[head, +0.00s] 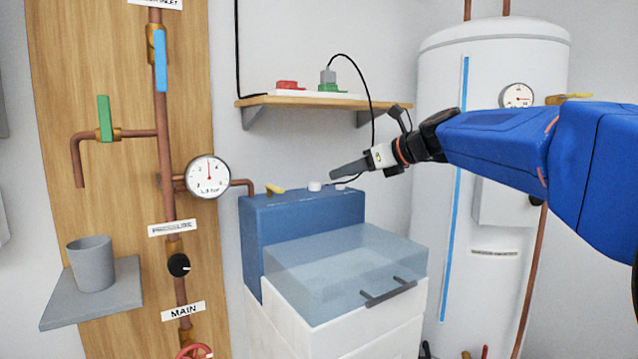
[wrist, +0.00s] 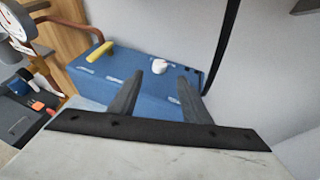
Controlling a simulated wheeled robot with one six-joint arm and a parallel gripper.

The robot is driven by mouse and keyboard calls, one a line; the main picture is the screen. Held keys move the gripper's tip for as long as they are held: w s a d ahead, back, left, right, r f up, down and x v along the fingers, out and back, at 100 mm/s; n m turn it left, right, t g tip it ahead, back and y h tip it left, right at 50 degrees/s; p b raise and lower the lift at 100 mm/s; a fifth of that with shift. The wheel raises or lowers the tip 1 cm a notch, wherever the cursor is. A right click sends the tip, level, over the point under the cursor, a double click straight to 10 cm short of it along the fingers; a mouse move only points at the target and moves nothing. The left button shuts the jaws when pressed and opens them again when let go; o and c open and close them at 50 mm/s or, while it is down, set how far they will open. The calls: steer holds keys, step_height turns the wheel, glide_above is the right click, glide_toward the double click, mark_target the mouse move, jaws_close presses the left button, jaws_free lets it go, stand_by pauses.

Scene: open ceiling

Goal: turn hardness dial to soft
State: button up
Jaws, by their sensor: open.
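A white dial (head: 315,186) sits on top of the blue softener unit (head: 300,215), right of a yellow lever (head: 274,189). In the wrist view the white dial (wrist: 160,67) lies beyond my fingertips, on the blue top (wrist: 110,75), with small pale labels that I cannot read. The yellow lever (wrist: 100,51) is left of it. My gripper (head: 334,174) is above the right part of the blue top, near the dial and apart from it. In the wrist view my gripper (wrist: 160,77) has its two fingers spread with nothing between them.
A clear lid (head: 345,262) covers the white cabinet's front part. A wooden shelf (head: 305,102) with plugs is above, and a black cable (head: 371,90) hangs beside my gripper. A pressure gauge (head: 208,177) and copper pipes stand left. A white tank (head: 440,180) is behind my arm.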

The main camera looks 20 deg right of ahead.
mark_target(317, 183)
steer(key=x, duration=1)
steer(key=shift+w+a+f, duration=0.15)
steer(key=shift+w, duration=0.05)
steer(key=shift+c, duration=0.6)
steer(key=c, duration=0.9)
